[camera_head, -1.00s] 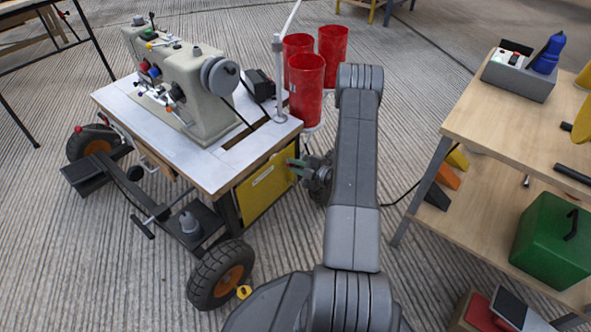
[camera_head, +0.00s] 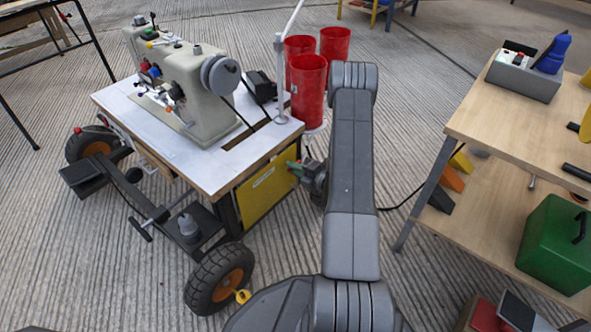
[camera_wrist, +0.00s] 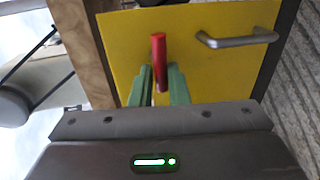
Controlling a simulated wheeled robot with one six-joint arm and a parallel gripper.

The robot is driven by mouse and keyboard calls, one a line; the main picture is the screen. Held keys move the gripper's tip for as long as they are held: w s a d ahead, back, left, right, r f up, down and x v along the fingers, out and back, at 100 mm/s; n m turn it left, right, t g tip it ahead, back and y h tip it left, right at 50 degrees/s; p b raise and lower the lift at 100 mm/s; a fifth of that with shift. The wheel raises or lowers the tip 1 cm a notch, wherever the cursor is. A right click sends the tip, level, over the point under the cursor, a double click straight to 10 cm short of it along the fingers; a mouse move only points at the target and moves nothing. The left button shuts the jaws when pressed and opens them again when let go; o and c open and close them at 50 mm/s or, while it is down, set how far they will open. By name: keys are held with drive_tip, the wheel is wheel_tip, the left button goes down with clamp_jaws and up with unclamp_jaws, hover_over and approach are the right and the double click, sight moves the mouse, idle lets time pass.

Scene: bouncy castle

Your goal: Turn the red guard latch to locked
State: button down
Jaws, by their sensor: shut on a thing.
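The red guard latch (camera_wrist: 158,60) is a short red bar in front of the yellow panel (camera_wrist: 200,72) in the wrist view. It points nearly straight up in that picture. My gripper (camera_wrist: 160,84) has green fingers, one on each side of the latch's lower part, and is shut on it. In the head view my gripper (camera_head: 294,166) is at the right part of the yellow panel (camera_head: 262,195), under the sewing table's edge. The latch is too small there to make out clearly. The latch's pivot is hidden by my fingers.
A grey bar handle (camera_wrist: 237,38) is fixed to the panel, right of the latch. The sewing machine (camera_head: 190,85) stands on the wheeled table (camera_head: 110,97). Red cylinders (camera_head: 308,78) stand behind my arm. A wooden shelf unit (camera_head: 490,115) is at the right, with open floor between.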

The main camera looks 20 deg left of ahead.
idle(0.3)
drive_tip(key=c, duration=1.4)
unclamp_jaws()
drive_tip(key=p+v, duration=0.4)
drive_tip(key=v, duration=0.9)
drive_tip(key=shift+s+d, duration=0.15)
drive_tip(key=shift+d, duration=0.2)
drive_tip(key=shift+a, duration=0.1)
drive_tip(key=b+x, duration=0.4)
drive_tip(key=x, duration=0.9)
drive_tip(key=shift+a, duration=0.3)
